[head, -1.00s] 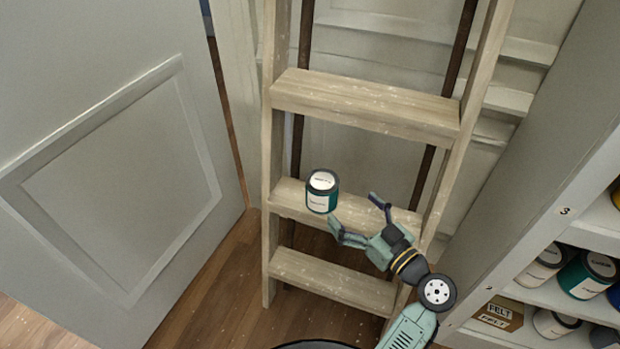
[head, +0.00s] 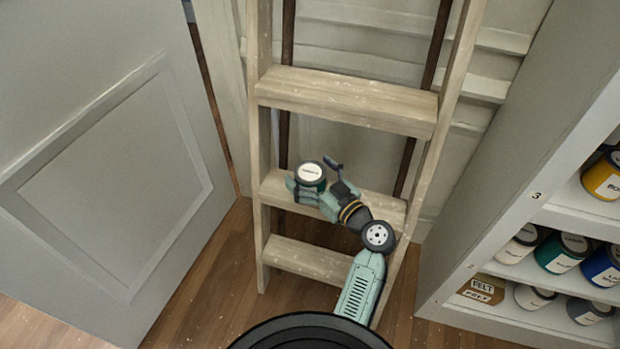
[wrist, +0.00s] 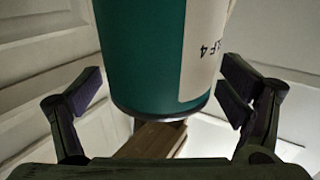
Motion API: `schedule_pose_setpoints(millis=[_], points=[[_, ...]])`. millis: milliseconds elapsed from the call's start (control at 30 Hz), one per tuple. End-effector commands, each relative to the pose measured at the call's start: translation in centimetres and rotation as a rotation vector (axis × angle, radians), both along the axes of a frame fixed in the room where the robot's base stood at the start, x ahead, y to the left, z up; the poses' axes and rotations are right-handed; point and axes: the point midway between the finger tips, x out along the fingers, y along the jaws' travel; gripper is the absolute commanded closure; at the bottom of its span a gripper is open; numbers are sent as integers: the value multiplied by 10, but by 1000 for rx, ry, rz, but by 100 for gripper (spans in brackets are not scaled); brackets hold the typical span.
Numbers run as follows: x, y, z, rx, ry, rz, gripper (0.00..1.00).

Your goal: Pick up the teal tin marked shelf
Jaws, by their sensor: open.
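A teal tin (head: 310,173) with a white lid label and dark rim stands on a step of the wooden ladder (head: 345,97). In the wrist view the teal tin (wrist: 140,55) fills the upper middle, upright, with a pale side label whose visible end seems to read "F 4". My gripper (head: 316,178) is open, its fingers on either side of the tin in the head view. In the wrist view my gripper (wrist: 160,95) shows a gap on both sides of the tin. The lower part of the tin is partly hidden by a finger in the head view.
A shelf unit (head: 520,205) at the right holds several tins, including another teal tin (head: 562,252), a yellow tin (head: 603,177) and a blue tin (head: 604,265). A box marked felt (head: 481,290) lies there too. A grey panelled door (head: 105,190) stands at the left.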

Motion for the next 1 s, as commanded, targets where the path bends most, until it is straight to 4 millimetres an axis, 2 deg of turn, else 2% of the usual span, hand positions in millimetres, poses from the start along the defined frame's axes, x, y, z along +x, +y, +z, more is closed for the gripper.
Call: schedule_pose_setpoints(millis=[167,1000], points=[[0,0,-1,0,0,0,10],[0,0,-1,0,0,0,65]])
